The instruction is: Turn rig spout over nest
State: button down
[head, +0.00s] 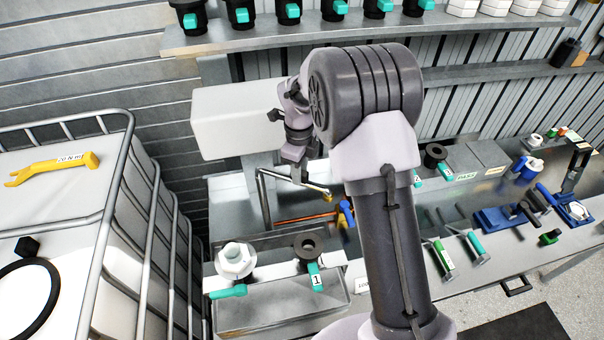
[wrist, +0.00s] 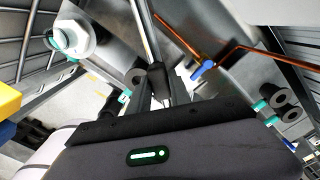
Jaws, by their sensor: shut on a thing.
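The rig spout (head: 263,200) is a bent grey metal tube. My gripper (head: 296,172) is shut on the tube's upper arm. In the wrist view the tube (wrist: 148,32) runs down between the fingers of my gripper (wrist: 172,88). A black ring with teal tag 1 (head: 308,246) sits on the bench front, beside a white hex fitting (head: 236,260) with a teal handle. I cannot tell which of these is the nest. The tip points right, away from both.
A white tank (head: 235,120) stands behind the spout. A copper pipe (wrist: 185,32) with a blue handle (wrist: 203,68) runs close by. A caged white container (head: 60,220) with a yellow wrench is at left. More black rings and tools lie along the bench at right.

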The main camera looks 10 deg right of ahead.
jog(key=shift+s+a+m+b, duration=0.95)
jog(key=shift+a+m+b, duration=0.25)
jog(key=shift+b, duration=0.55)
jog(key=shift+s+a+m+b, duration=0.95)
jog(key=shift+m+b, duration=0.35)
jog(key=shift+b, duration=0.45)
jog(key=shift+r, duration=0.1)
jog(key=c, duration=1.2)
grip_release()
notch_tip(320, 180, up, 17)
jog(key=shift+r+p, duration=0.15)
jog(key=shift+p, duration=0.9)
